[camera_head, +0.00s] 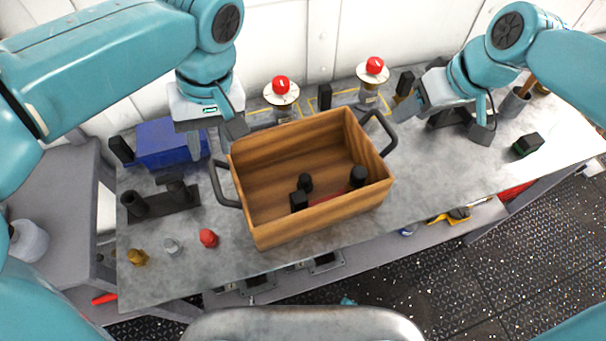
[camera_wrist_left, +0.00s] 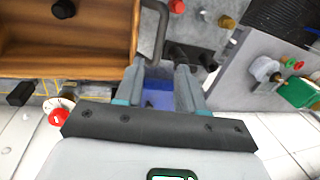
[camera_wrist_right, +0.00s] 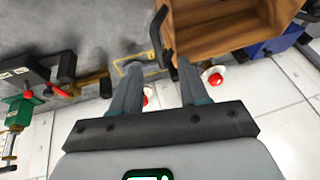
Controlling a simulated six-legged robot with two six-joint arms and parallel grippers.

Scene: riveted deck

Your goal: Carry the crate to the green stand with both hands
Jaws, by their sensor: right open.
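The wooden crate (camera_head: 315,222) sits on the grey workbench, with a dark handle on its left (camera_head: 222,185) and right (camera_head: 385,135) ends. Several black pieces and a red one lie inside. My left gripper (camera_head: 214,133) is open and empty, above the bench near the crate's back left corner. In the left wrist view, the left handle (camera_wrist_left: 158,28) lies beyond the fingertips. My right gripper (camera_head: 450,118) is open and empty, to the right of the right handle. That handle also shows beyond its fingers in the right wrist view (camera_wrist_right: 156,38). I cannot make out a green stand.
A blue bin (camera_head: 170,145) stands left of the crate. Two red-topped posts (camera_head: 281,87) (camera_head: 374,67) stand behind it. A red knob (camera_head: 208,238) and small fittings lie at the bench's front left. A dark block (camera_head: 527,145) lies at the right. Dark floor is at the lower right.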

